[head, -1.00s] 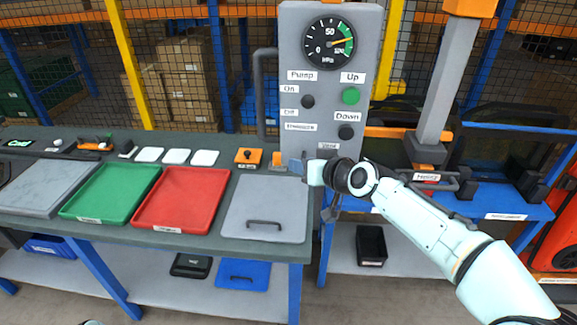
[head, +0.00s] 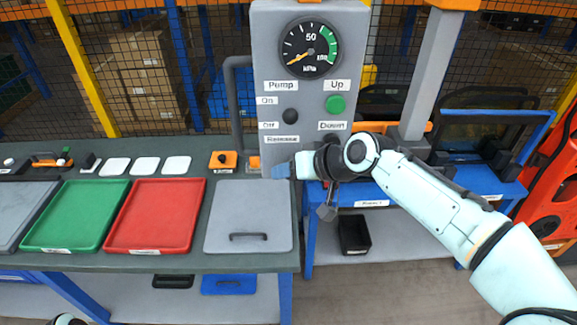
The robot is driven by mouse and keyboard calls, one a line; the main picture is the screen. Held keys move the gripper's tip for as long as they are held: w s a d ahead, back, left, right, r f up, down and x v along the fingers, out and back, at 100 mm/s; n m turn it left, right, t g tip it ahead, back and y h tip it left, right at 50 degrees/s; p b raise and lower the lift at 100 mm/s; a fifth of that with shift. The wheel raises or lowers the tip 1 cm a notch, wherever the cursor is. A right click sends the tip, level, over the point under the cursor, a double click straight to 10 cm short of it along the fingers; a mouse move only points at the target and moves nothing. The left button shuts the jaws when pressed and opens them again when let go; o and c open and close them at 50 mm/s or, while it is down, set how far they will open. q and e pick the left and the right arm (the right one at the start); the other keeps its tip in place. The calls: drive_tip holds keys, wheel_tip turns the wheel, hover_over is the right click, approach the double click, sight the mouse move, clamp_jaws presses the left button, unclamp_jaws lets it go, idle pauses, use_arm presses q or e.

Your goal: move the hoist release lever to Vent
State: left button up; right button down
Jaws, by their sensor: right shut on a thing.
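The grey hoist control panel (head: 262,95) stands upright at the centre, with a "Release" label (head: 282,139) low on its face. My right gripper (head: 283,171) is at the panel's lower edge, just under that label, and is shut. The release lever is hidden behind my gripper and wrist, so its position and any Vent mark cannot be read. The gripper is at the lever's place and appears shut on it. The pressure gauge (head: 310,48) has its orange needle at the low left end of the scale. My left gripper does not show.
A green button (head: 335,104) and a black pump knob (head: 291,116) sit above my wrist. A bench on the left holds a red tray (head: 155,250), a green tray (head: 75,247) and a grey lidded plate (head: 212,240). A blue stand (head: 372,190) is behind my forearm.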

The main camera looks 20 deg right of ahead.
drive_tip(key=shift+r, duration=0.15)
drive_tip(key=c, duration=0.8)
unclamp_jaws()
drive_tip(key=shift+o, duration=0.7)
drive_tip(key=shift+w, duration=0.1)
drive_tip(key=v, duration=1.3)
drive_tip(key=shift+b, duration=0.35)
